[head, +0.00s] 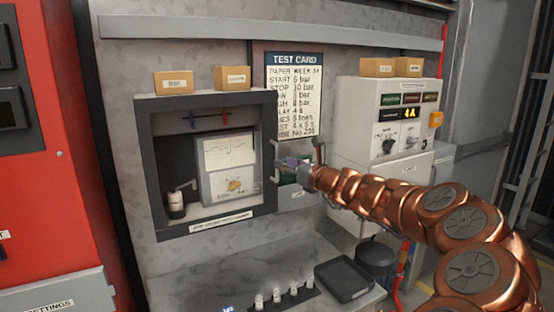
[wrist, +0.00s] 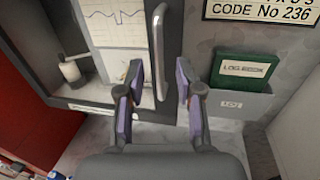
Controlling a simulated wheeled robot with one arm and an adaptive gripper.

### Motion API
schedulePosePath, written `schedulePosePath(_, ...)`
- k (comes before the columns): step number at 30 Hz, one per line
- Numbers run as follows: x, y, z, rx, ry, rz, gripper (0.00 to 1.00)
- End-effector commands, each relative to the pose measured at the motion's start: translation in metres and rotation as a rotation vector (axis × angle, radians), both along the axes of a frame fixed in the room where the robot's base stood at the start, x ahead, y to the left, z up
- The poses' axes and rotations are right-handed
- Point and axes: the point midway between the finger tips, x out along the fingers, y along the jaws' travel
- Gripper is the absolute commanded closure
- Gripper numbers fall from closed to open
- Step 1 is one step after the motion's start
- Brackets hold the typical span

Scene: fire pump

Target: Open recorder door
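The recorder (head: 145,160) is a dark grey wall box with a framed front, a paper chart (head: 229,150) and a small white cylinder inside. Its door looks shut. A pale vertical bar handle (head: 276,160) sits on the right side of the frame. My gripper (head: 298,163) is beside the handle in the head view. In the wrist view the handle (wrist: 159,45) runs down between the two purple-padded fingers of my gripper (wrist: 158,88). The fingers are apart and open, and I see no contact with the handle.
A green logbook (wrist: 243,70) sits in a grey wall pocket right of the handle. A test card (head: 293,95) hangs above it. Cardboard boxes (head: 174,82) stand on top of the recorder. A pale control cabinet (head: 365,150) is to the right. A black tray (head: 345,278) lies below.

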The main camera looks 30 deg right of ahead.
Motion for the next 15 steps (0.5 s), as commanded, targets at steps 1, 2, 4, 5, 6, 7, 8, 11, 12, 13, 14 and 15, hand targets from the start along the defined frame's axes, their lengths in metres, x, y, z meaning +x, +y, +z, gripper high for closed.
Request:
schedulePosePath(1,0.008,0.002,0.001,-0.001,0.001,0.004,0.64)
schedulePosePath(2,0.012,0.003,0.001,-0.001,0.001,0.004,0.64)
schedulePosePath(4,0.020,0.005,0.001,0.000,0.001,0.004,0.64)
schedulePosePath(5,0.024,0.005,0.001,-0.001,0.001,0.004,0.64)
schedulePosePath(6,0.028,0.004,0.001,-0.001,0.002,0.003,0.64)
schedulePosePath(7,0.031,0.004,0.001,-0.001,0.002,0.002,0.64)
schedulePosePath(8,0.034,0.004,0.001,-0.001,0.002,0.002,0.64)
schedulePosePath(11,0.041,0.005,0.000,-0.002,0.002,0.001,0.64)
schedulePosePath(12,0.042,0.005,0.000,-0.002,0.001,0.001,0.64)
schedulePosePath(13,0.043,0.006,0.000,-0.002,0.001,0.001,0.64)
schedulePosePath(14,0.044,0.006,0.000,-0.002,0.001,0.002,0.64)
schedulePosePath(15,0.045,0.006,0.000,-0.002,0.001,0.002,0.64)
